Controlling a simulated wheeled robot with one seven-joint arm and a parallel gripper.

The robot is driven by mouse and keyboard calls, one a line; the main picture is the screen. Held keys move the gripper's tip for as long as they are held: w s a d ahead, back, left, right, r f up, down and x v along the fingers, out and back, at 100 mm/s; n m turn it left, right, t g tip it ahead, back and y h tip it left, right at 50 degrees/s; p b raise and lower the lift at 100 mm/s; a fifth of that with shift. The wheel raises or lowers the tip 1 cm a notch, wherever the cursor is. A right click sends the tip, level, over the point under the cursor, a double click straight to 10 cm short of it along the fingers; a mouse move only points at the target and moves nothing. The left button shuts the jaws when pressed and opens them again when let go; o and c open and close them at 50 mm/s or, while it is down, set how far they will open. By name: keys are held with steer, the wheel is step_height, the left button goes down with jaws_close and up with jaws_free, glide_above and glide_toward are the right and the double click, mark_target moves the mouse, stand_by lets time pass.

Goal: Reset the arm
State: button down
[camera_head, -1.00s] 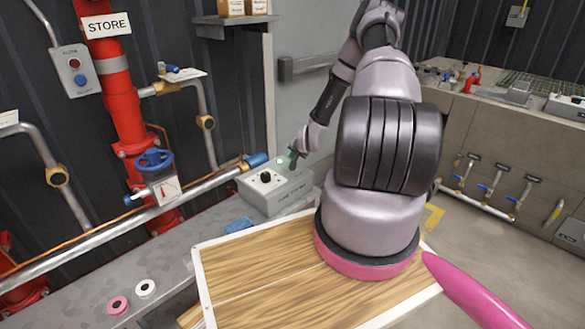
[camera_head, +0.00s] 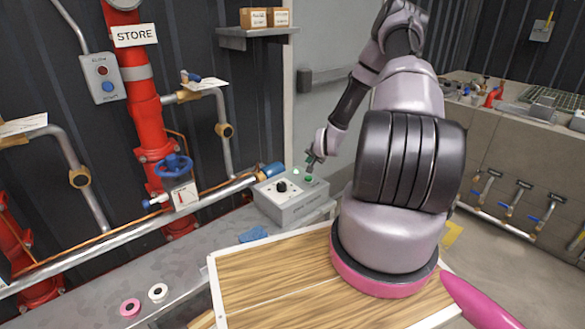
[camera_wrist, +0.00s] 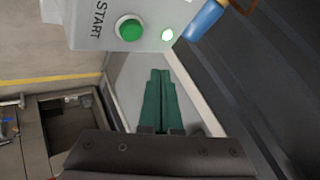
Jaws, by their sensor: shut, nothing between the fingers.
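My arm reaches from its pink-ringed base toward the grey control box (camera_head: 292,203). My gripper (camera_head: 312,160) is just above the box's right end, shut and empty. In the wrist view the green fingers of my gripper (camera_wrist: 160,74) lie together, pointing toward the box. The box has a black knob (camera_head: 282,187), a green button (camera_head: 309,179) and a small bright lamp (camera_head: 295,171). The fingertips appear apart from the button.
A shelf (camera_head: 257,32) with small boxes is above. Pink and white rings (camera_head: 130,308) lie on the grey bench. A counter with taps (camera_head: 500,190) is at right.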

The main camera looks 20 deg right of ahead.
steer(key=s+a+r+n+g, duration=0.1)
steer(key=s+a+r, duration=0.15)
steer(key=r, duration=0.85)
steer(key=s+a+r+n, duration=0.2)
steer(key=a+r, duration=0.1)
steer(key=r, duration=0.8)
steer(key=s+a+r+n+g, duration=0.1)
steer(key=s+a+r, duration=0.2)
steer(key=r, duration=0.8)
steer(key=s+a+r+y, duration=0.1)
steer(key=s+a+r, duration=0.2)
steer(key=s, duration=0.6)
steer(key=s+a+r+n+y, duration=0.1)
steer(key=s+a+r, duration=0.2)
steer(key=s+r, duration=0.5)
steer(key=s+a+r, duration=0.3)
steer(key=s+r, duration=0.3)
steer(key=s, duration=0.5)
steer(key=shift+a+n+y, duration=0.2)
steer(key=shift+n+y, duration=0.1)
steer(key=shift+y, duration=0.1)
steer(key=shift+a, duration=0.15)
